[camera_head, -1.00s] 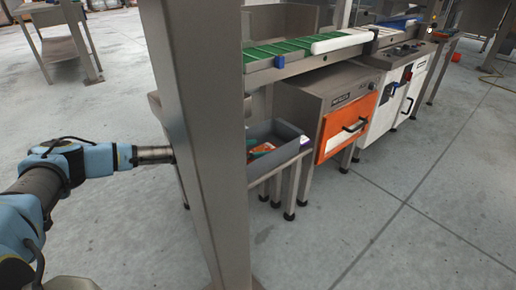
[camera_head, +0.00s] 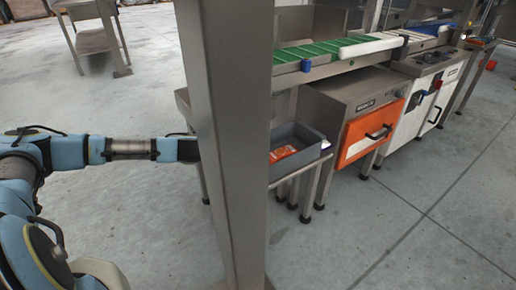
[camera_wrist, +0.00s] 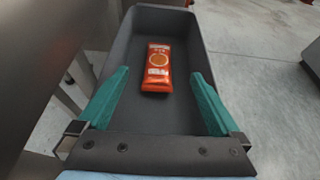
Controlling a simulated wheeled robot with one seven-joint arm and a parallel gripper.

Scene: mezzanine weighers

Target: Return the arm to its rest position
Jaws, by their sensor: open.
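My arm (camera_head: 130,148) reaches in from the left in the head view and passes behind the upright steel post, which hides my gripper there. In the wrist view my gripper (camera_wrist: 160,72) is open, its two teal fingers spread apart with nothing between them in its grasp. Beyond and below the fingers is a grey bin (camera_wrist: 150,118), also seen in the head view (camera_head: 308,139). An orange packet (camera_wrist: 157,68) lies flat in the bin and shows in the head view (camera_head: 282,153).
The steel post (camera_head: 228,150) stands close beside my arm. The bin rests on a stand beside an orange-fronted machine (camera_head: 368,132), below a green conveyor (camera_head: 315,50). A steel table (camera_head: 92,42) stands at the back left. Open floor (camera_head: 130,220) lies left of the post.

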